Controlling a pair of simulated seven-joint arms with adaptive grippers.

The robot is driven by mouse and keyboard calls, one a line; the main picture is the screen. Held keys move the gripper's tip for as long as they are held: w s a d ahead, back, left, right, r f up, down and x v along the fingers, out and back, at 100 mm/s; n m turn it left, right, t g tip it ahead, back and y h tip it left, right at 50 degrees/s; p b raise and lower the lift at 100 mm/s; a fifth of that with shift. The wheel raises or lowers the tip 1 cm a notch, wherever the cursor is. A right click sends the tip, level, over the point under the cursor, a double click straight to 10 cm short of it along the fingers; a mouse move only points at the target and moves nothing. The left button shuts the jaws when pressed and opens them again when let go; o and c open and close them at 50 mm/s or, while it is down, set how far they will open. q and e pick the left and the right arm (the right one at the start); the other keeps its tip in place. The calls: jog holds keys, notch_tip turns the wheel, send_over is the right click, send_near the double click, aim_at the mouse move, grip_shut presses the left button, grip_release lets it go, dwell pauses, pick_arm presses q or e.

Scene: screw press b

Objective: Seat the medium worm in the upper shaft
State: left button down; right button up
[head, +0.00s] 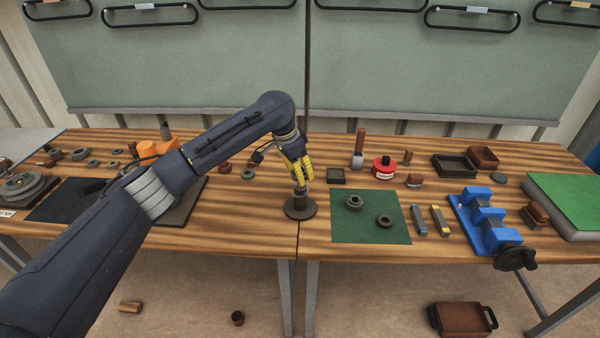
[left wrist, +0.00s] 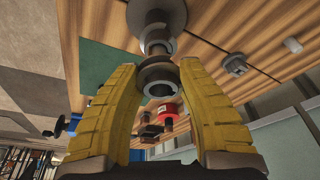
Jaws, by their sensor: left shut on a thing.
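My left gripper (head: 300,180) is shut on a grey, hollow, flanged piece, which I take to be the medium worm (left wrist: 157,78). In the left wrist view its open end faces the camera between the yellow fingertips (left wrist: 165,66). A dark brown round base (head: 300,208) with an upright, shaft-like part stands directly under the gripper. In the left wrist view a dark shaft-like part (left wrist: 155,45) lies beyond the worm, roughly in line with it. I cannot tell whether the worm is around the shaft or only touching it. My right gripper is not in view.
A green mat (head: 372,230) with two dark ring parts lies right of the base. The table's front edge is close to the base.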

pick_arm(q)
jog(key=shift+f, duration=0.2)
jog(key=shift+f, duration=1.05)
jog(key=shift+f, duration=0.2)
jog(key=c, duration=0.7)
grip_release()
jog(key=shift+c, duration=0.2)
jog(key=shift+r, duration=0.1)
jog(key=shift+v, duration=1.4)
jog(key=shift+r, duration=0.1)
jog(key=v, duration=1.1)
jog(key=shift+a+r, duration=0.2)
jog(key=shift+r, duration=0.15)
